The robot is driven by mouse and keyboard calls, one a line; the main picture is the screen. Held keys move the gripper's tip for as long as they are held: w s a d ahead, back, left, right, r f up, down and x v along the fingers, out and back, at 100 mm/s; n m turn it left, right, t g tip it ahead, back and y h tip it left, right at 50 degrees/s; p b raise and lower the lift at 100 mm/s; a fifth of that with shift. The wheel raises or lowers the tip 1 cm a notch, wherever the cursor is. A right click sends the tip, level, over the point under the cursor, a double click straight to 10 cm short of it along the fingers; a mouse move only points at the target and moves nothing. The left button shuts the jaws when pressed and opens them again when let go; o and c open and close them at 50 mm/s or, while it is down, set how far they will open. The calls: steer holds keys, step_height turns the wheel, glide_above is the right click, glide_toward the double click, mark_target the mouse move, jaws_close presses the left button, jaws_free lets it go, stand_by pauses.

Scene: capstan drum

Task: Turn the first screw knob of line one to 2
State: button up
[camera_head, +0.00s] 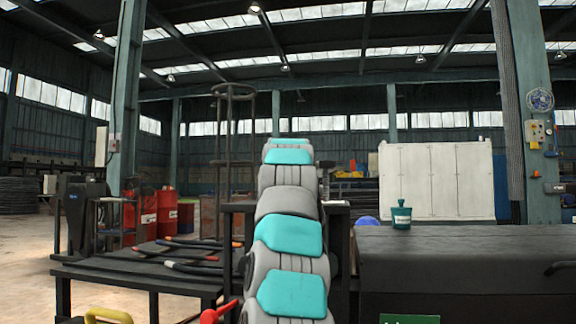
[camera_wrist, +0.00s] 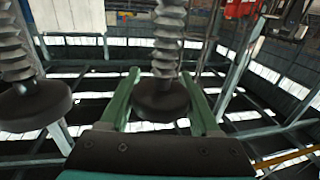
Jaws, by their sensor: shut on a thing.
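In the wrist view, my gripper (camera_wrist: 160,75) has its two green fingers on either side of a round black knob (camera_wrist: 162,99) and is shut on it. A ribbed grey screw (camera_wrist: 168,40) runs from this knob towards the top of the picture. A second, similar black knob (camera_wrist: 36,106) with its own ribbed screw (camera_wrist: 12,52) is at the left, apart from the fingers. I see no numbers or marks on either knob. In the head view, my own arm fills the middle and hides the gripper and the knobs.
In the head view, a low dark table (camera_head: 135,275) with dark bars stands at left. A dark bench (camera_head: 455,255) with a teal pot (camera_head: 401,217) is at right. A white cabinet (camera_head: 437,180) and red drums (camera_head: 166,212) stand behind. Open floor (camera_head: 25,265) shows at far left.

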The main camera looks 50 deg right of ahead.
steer(key=shift+w+f+n+t+y, duration=0.1)
steer(key=shift+f+n+t+y, duration=0.05)
steer(key=shift+n+t+y, duration=0.3)
stand_by(0.7)
steer(key=o, duration=1.4)
steer(key=shift+c, duration=0.2)
steer(key=shift+a, duration=0.1)
steer(key=shift+b+v, duration=0.6)
steer(key=shift+v, duration=0.65)
steer(key=v, duration=0.5)
steer(key=shift+a+b, duration=0.1)
steer(key=shift+b, duration=0.2)
